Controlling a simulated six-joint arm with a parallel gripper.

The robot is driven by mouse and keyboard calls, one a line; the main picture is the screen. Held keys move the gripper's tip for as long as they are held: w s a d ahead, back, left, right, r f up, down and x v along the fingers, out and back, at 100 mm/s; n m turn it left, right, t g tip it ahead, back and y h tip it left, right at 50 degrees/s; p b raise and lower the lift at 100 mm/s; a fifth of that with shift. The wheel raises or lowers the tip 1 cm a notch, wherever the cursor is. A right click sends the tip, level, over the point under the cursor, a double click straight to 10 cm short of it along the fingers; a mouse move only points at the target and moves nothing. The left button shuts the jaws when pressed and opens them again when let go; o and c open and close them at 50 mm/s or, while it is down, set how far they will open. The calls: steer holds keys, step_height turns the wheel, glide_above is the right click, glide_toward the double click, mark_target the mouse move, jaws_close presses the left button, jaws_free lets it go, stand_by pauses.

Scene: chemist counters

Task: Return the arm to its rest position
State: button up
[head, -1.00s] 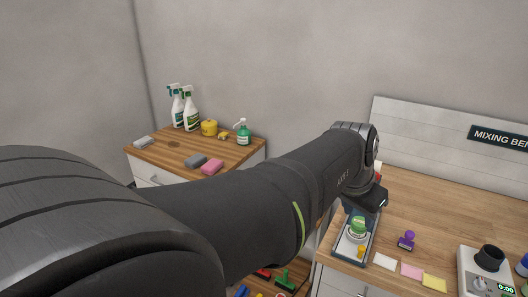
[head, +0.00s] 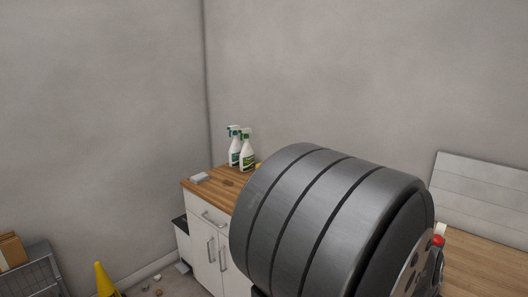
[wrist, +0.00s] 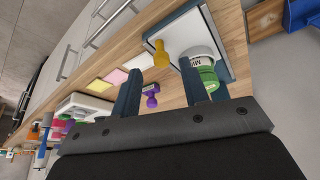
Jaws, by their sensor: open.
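In the wrist view my gripper (wrist: 159,68) is open, with its two blue fingers apart and nothing held between them. Beyond the fingers are a blue-rimmed tray (wrist: 226,42) with a white inside, a green jar with a white lid (wrist: 205,72) and a yellow knobbed piece (wrist: 161,54). A purple stamp (wrist: 151,95) shows between the fingers from this angle; its distance from them is hard to judge. In the head view a large dark link of my arm fills the centre right, and my gripper is out of sight.
The wooden bench shows at the right edge of the head view (head: 480,268). A side cabinet (head: 208,262) with spray bottles (head: 246,152) stands behind my arm. A yellow cone (head: 104,280) and a wire basket (head: 35,272) are at lower left. Coloured notes (wrist: 116,76) lie on the bench.

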steer(key=shift+x, duration=1.35)
steer(key=shift+d, duration=0.1)
steer(key=shift+r, duration=0.15)
steer(key=v, duration=1.7)
steer(key=x, duration=1.7)
steer(key=shift+w+d, duration=0.5)
steer(key=shift+w, duration=0.05)
steer(key=shift+w+d, duration=0.2)
steer(key=shift+d, duration=0.05)
